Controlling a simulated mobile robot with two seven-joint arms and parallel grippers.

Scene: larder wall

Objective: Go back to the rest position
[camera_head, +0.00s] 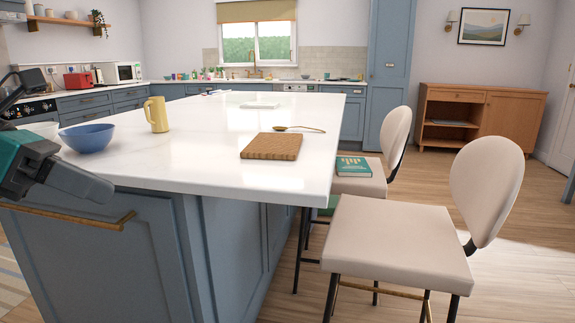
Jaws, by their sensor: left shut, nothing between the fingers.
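My left gripper (97,190) shows at the left edge, in front of the near left corner of the kitchen island (225,160). It is shut and holds nothing. Part of my left arm, with a teal section, comes in behind it from the left edge. My right gripper is out of view. A blue bowl (87,137) stands on the white island top just beyond my left gripper.
A yellow jug (157,115), a wooden board (271,147) and a spoon (300,128) are on the island. Two cream chairs stand along its right side; the near one (400,240) is close. A green book (353,167) lies on the far chair. Open floor lies to the right.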

